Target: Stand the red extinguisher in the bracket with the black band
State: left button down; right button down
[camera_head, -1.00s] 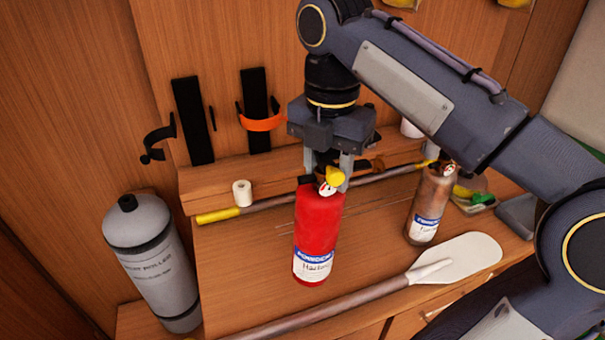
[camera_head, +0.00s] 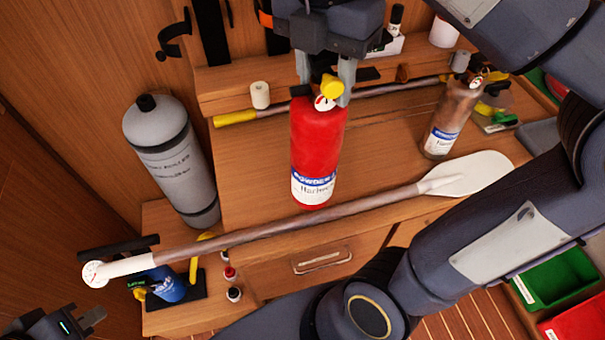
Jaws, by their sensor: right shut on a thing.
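The red extinguisher (camera_head: 317,150) hangs upright from my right gripper (camera_head: 325,80), whose fingers are shut around its top by the yellow knob and gauge. It is in front of the bench's middle; whether its base touches the bench is hard to tell. The bracket with the black band (camera_head: 174,35) is on the wall at upper left, its top cut off by the frame; its dark backplate (camera_head: 210,32) stands beside the band. No extinguisher shows in it. My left gripper (camera_head: 95,318) is at the lower left corner, partly cut off, with nothing visibly held.
A bracket with an orange band (camera_head: 265,17) is partly hidden by my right gripper. A paddle (camera_head: 330,213) crosses the bench front. A yellow-ended pole (camera_head: 235,118), white roll (camera_head: 260,95), brown extinguisher (camera_head: 451,118) and grey cylinder (camera_head: 172,160) stand or lie around.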

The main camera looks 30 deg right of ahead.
aim_at(303, 109)
jog(key=a, duration=0.3)
jog(key=shift+r, duration=0.15)
jog(key=shift+a, duration=0.2)
jog(key=w+d+f+p, duration=0.1)
jog(key=w+d+f, duration=0.6)
jog(key=w+f, duration=0.4)
jog(key=shift+w+f+p, duration=0.3)
jog(key=shift+w+f, duration=0.1)
jog(key=shift+f, duration=0.75)
jog(key=c, duration=0.9)
grip_release()
jog(key=shift+s+f, duration=0.1)
